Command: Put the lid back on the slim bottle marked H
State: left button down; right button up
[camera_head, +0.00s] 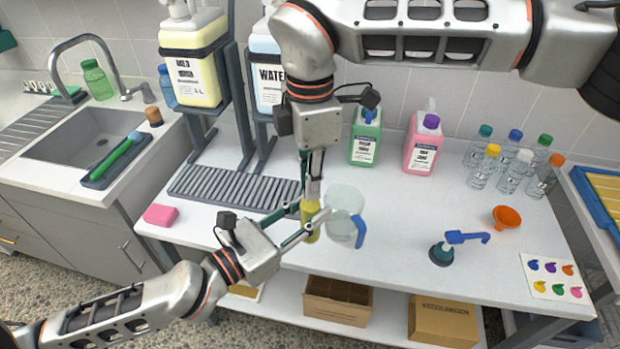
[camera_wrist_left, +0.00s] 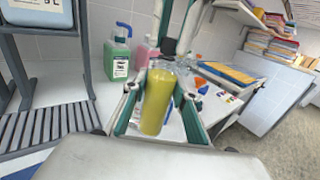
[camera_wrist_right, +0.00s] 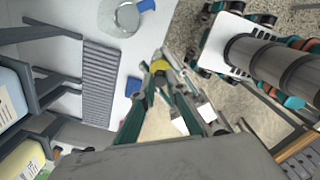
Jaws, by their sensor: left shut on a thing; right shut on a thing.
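A clear jug (camera_head: 344,208) with a blue handle stands just right of the bottle. A pump head (camera_head: 442,253), an orange funnel (camera_head: 507,216) and several capped clear bottles (camera_head: 515,172) are farther right. A slatted drip tray (camera_head: 225,190) and a pink sponge (camera_head: 160,215) lie left.

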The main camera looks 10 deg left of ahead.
jog(key=m, duration=0.4)
jog(key=o, duration=0.8)
jog(key=shift+c, duration=0.2)
jog(key=shift+r, duration=0.1)
notch_tip(320, 180, up, 12)
